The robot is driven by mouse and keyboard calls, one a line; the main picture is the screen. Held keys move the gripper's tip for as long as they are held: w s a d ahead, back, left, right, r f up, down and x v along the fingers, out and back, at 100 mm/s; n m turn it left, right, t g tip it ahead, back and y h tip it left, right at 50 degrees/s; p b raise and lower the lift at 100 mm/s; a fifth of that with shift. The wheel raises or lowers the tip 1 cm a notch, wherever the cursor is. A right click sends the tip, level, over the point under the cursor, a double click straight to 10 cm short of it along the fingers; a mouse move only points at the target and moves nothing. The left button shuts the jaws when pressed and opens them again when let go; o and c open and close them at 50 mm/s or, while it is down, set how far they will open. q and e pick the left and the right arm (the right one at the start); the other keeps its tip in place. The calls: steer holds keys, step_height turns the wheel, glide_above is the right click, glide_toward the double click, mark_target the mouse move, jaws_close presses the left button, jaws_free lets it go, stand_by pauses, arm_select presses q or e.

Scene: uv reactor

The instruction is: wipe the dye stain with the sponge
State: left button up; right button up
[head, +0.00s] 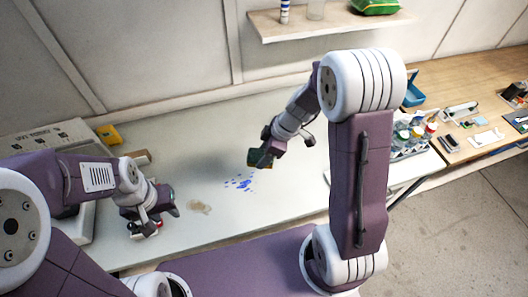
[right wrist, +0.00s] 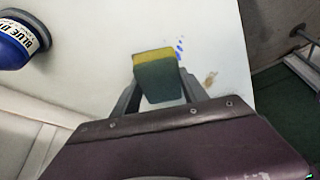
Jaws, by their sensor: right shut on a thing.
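The sponge (right wrist: 157,80), yellow and dark green, is between the fingers of my right gripper (right wrist: 158,92), which is shut on it. In the head view my right gripper (head: 263,156) holds the sponge (head: 260,159) just behind the blue dye stain (head: 240,183), a cluster of small blue spots on the pale bench. The blue stain (right wrist: 180,48) also shows just beyond the sponge in the right wrist view. Whether the sponge touches the bench is unclear. My left gripper (head: 147,226) is low over the bench at left, its finger opening unclear.
A brown stain (head: 198,206) lies left of the blue one. A bottle labelled blue (right wrist: 22,40) shows in the right wrist view. A grey device (head: 45,145) and yellow item (head: 109,135) are at left. Bottles in a rack (head: 410,135) stand at right. A shelf (head: 325,27) hangs above.

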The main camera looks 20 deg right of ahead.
steer(key=shift+s+f+b, duration=0.15)
steer(key=shift+f+b, duration=0.2)
steer(key=shift+f, duration=0.2)
steer(key=f+b, duration=0.2)
steer(key=f, duration=0.1)
steer(key=shift+a+f, duration=0.15)
steer(key=shift+a, duration=0.05)
steer(key=shift+d+f, duration=0.15)
steer(key=shift+f, duration=0.15)
